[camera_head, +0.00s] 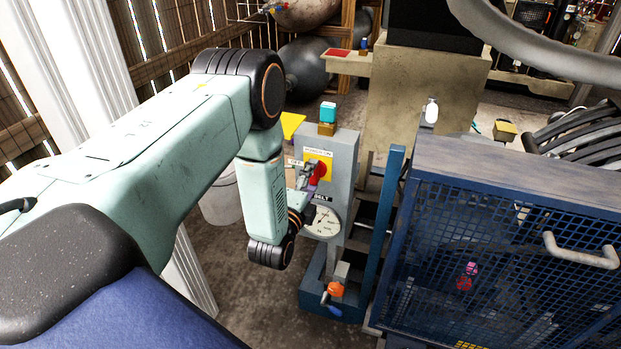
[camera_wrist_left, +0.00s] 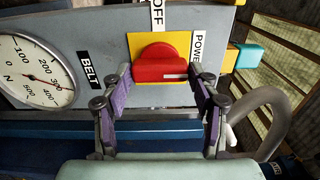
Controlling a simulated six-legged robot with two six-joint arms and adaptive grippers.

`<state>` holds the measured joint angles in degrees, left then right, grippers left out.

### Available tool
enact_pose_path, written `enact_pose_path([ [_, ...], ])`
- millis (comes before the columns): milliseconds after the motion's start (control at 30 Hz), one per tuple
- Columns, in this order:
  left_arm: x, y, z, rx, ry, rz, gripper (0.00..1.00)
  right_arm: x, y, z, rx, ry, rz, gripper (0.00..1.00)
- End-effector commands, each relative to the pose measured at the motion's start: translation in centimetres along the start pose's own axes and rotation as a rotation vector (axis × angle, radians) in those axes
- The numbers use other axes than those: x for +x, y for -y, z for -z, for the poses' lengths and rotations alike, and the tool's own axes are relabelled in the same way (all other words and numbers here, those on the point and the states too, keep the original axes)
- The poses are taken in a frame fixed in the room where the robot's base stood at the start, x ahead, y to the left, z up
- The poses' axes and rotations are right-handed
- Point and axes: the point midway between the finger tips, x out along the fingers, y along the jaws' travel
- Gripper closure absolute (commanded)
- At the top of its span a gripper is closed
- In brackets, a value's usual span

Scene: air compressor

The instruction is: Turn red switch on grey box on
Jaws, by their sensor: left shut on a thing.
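The red switch (camera_head: 319,170) sits on a yellow plate on the front of the grey box (camera_head: 345,160). In the left wrist view, the red switch (camera_wrist_left: 160,64) lies lengthwise across the picture, with a white mark near its right end. A label reading OFF (camera_wrist_left: 157,12) is above it and a label reading POWER (camera_wrist_left: 197,48) is to its right. My left gripper (camera_wrist_left: 161,76) is shut on the switch, its purple fingers at the two ends of the knob. In the head view, my left gripper (camera_head: 309,183) partly covers the plate. My right gripper is not in view.
A round gauge (camera_head: 322,222) and a BELT label (camera_wrist_left: 88,69) are beside the switch. An orange-handled valve (camera_head: 334,290) is low on the stand. A blue mesh cage (camera_head: 490,250) stands at right, and a white bucket (camera_head: 221,195) is behind my arm.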

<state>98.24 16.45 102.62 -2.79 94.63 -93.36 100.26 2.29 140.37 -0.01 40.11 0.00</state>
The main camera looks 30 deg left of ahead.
Motion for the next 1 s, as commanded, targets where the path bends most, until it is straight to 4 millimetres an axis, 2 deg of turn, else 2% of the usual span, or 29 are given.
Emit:
enact_pose_path([
  [133,-0.1,-0.1,0.0,0.005,-0.001,-0.003,0.71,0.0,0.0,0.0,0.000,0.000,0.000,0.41],
  [167,-0.1,-0.1,0.0,0.005,0.000,-0.003,0.39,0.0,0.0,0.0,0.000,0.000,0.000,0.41],
  [400,0.0,-0.1,0.0,0.003,0.000,-0.002,0.19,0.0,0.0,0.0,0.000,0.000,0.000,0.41],
  [767,-0.2,-0.1,0.0,0.001,0.000,-0.001,0.17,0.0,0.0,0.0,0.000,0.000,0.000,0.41],
  [867,-1.1,-0.1,0.0,0.001,0.000,-0.004,0.17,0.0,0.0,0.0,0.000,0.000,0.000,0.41],
  [1000,-3.4,-0.1,0.0,0.001,-0.001,-0.005,0.17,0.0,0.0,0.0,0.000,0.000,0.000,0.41],
])
